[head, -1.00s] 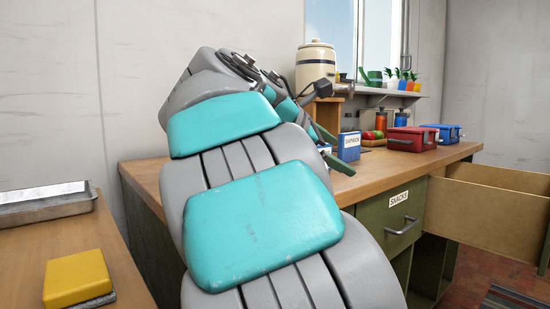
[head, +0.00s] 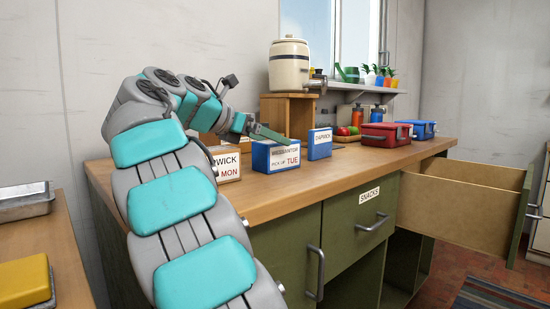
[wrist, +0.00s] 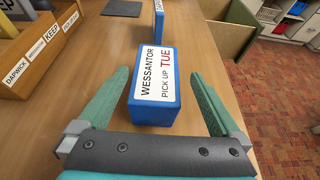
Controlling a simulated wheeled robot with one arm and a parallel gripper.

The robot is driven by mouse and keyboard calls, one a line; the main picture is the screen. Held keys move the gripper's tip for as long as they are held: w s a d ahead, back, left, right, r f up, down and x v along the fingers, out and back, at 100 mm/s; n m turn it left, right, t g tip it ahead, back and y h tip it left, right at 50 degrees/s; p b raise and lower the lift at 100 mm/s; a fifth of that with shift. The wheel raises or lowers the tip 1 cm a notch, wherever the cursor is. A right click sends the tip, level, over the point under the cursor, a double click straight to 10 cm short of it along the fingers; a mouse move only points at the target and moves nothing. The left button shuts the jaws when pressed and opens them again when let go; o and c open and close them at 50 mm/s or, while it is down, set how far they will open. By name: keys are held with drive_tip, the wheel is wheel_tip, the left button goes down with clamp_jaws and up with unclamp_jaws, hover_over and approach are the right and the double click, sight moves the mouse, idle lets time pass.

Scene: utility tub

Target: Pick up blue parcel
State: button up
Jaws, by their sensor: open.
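A blue parcel (head: 262,158) with a white label reading "WESSANTOR PICK UP TUE" stands on the wooden counter. In the wrist view the blue parcel (wrist: 155,115) lies between my two green fingers, with a gap on each side. My gripper (wrist: 161,74) is open and empty. In the head view my gripper (head: 270,134) is just above and behind the top of this parcel. A second blue parcel (head: 319,151), labelled "DAPWICK", stands to its right; in the wrist view it (wrist: 159,22) is beyond the first.
A white-labelled "MON" parcel (head: 227,163) stands left of the blue one. A wooden sorter (wrist: 45,45) with name labels is at upper left in the wrist view. Red (head: 385,136) and blue (head: 424,129) boxes sit farther right. A drawer (head: 460,205) stands open.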

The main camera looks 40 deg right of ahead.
drive_tip(key=x, duration=0.2)
drive_tip(key=b+x, duration=0.1)
drive_tip(key=x, duration=0.1)
drive_tip(key=shift+w+d+f, duration=0.1)
drive_tip(key=shift+w+f, duration=0.15)
drive_tip(key=shift+d, duration=0.3)
drive_tip(key=shift+c, duration=0.4)
drive_tip(key=c, duration=1.4)
drive_tip(key=shift+c, duration=0.2)
